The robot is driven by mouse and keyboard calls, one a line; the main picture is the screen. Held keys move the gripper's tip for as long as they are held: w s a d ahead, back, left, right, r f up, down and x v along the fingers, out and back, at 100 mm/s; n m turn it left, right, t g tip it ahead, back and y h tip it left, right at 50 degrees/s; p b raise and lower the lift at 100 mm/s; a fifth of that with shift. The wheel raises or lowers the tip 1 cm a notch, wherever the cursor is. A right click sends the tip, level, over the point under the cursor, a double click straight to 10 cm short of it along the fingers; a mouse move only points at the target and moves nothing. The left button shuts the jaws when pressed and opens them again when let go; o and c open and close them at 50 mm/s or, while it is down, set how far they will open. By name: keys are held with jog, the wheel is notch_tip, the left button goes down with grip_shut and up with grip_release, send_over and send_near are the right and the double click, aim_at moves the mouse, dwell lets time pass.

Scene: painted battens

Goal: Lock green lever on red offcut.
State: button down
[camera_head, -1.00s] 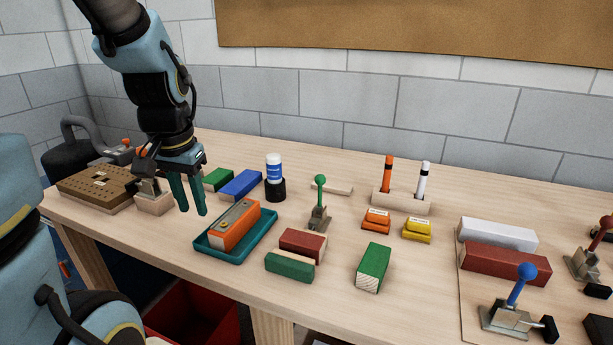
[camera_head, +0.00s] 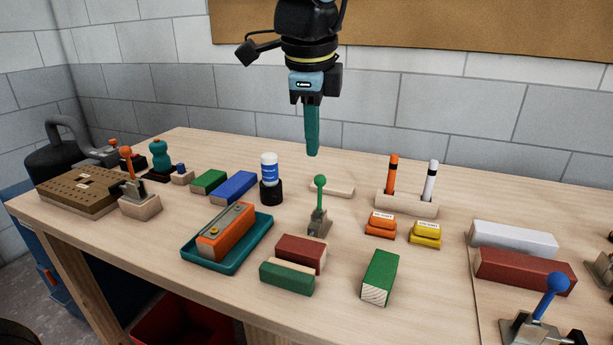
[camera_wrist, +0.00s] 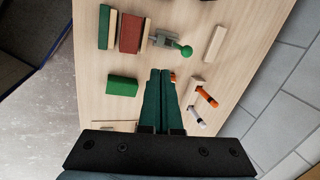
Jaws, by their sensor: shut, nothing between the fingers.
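The green lever (camera_head: 319,190) stands upright on a small metal clamp (camera_head: 319,222) in mid-table; its round green knob also shows in the wrist view (camera_wrist: 187,51). The red offcut (camera_head: 301,253) lies just in front of the clamp, beside a green offcut (camera_head: 287,278); in the wrist view the red offcut (camera_wrist: 130,34) is at the clamp's base. I cannot tell whether clamp and offcut touch. My gripper (camera_head: 313,154) is shut and empty, pointing down in the air above and behind the lever. In the wrist view my fingertips (camera_wrist: 160,72) are apart from the knob.
An orange-levered clamp (camera_head: 131,180) stands left and a blue-levered one (camera_head: 545,305) front right. A teal tray (camera_head: 255,246), a bottle (camera_head: 270,180), a marker holder (camera_head: 406,204) and a green block (camera_head: 380,275) surround the lever. Bare table lies between them.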

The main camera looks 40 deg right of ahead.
aim_at(318, 176)
jog(key=shift+s+d+r, duration=0.1)
jog(key=shift+s+r, duration=0.05)
jog(key=p+x, duration=0.1)
jog(key=x, duration=0.2)
jog(key=w+d+x, duration=0.1)
jog(key=x, duration=0.3)
jog(key=w+p+x, duration=0.1)
jog(key=x, duration=0.3)
jog(key=shift+d+r+p, duration=0.25)
jog(key=shift+d+p, duration=0.1)
jog(key=shift+d, duration=0.05)
jog(key=shift+w+d+f, duration=0.2)
jog(key=shift+w+d, duration=0.1)
jog(key=shift+d, duration=0.1)
